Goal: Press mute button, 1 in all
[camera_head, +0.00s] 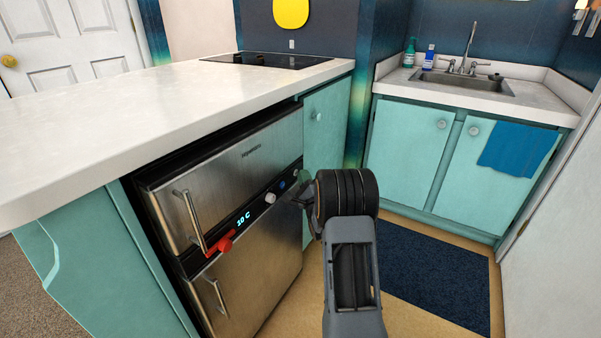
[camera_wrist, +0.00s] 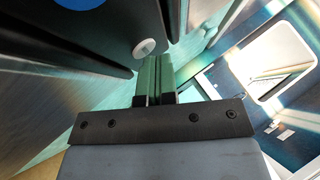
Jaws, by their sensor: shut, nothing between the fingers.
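The appliance's dark control strip (camera_head: 252,211) holds a blue round button (camera_head: 282,185) and a white round button (camera_head: 270,198), right of a lit "10 C" display (camera_head: 243,218). In the wrist view, the white button (camera_wrist: 143,48) bears a small mark and lies just beyond and left of my fingertips; part of the blue button (camera_wrist: 78,3) shows at the top edge. I cannot read which is the mute button. My gripper (camera_head: 304,181) is beside the strip's right end; its green fingers (camera_wrist: 155,74) are shut and empty. Contact with a button is not visible.
A dark blue mat (camera_head: 435,275) lies on the floor to the right, before the sink cabinet (camera_head: 405,150).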

